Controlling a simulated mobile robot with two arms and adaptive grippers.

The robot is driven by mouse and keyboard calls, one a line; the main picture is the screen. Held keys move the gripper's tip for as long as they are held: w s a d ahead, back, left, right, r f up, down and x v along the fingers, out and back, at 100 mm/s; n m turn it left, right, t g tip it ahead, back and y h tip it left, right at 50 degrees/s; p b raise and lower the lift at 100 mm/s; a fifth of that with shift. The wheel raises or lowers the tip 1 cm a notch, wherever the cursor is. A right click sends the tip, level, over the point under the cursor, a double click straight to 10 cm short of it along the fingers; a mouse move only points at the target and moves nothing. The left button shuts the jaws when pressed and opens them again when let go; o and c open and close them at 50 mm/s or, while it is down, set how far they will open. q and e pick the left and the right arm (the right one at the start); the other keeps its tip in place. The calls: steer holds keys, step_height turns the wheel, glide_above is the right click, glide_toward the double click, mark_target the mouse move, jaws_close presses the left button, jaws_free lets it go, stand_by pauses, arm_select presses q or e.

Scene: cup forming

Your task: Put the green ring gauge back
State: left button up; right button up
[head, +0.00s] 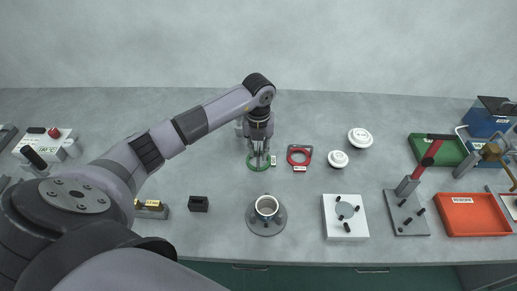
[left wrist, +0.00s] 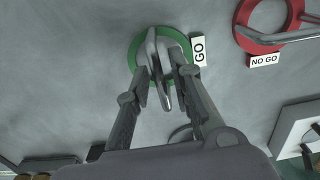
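The green ring gauge (head: 250,167) is at the middle of the table with its white GO tag on its right. In the left wrist view the green ring (left wrist: 137,49) has an upright grey metal handle (left wrist: 152,48). My left gripper (head: 259,158) points down over the ring. In the left wrist view its fingers (left wrist: 162,80) close in on both sides of the handle and appear to grip it. The ring looks flat at table level; I cannot tell whether it touches the table. Fingers hide part of it. My right gripper is not in view.
The red NO GO ring gauge (head: 300,149) lies close on the right. White round parts (head: 360,138) are farther right. A metal cup on a round base (head: 266,222), a black block (head: 198,204) and a white fixture (head: 345,228) stand nearer the front. Red and green trays are at right.

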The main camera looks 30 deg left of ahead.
mark_target(259, 149)
arm_select(q)
steer(key=shift+o, duration=0.5)
steer(key=shift+r, duration=0.55)
step_height(259, 149, up, 11)
steer(key=b, duration=0.2)
steer(key=shift+r, duration=0.15)
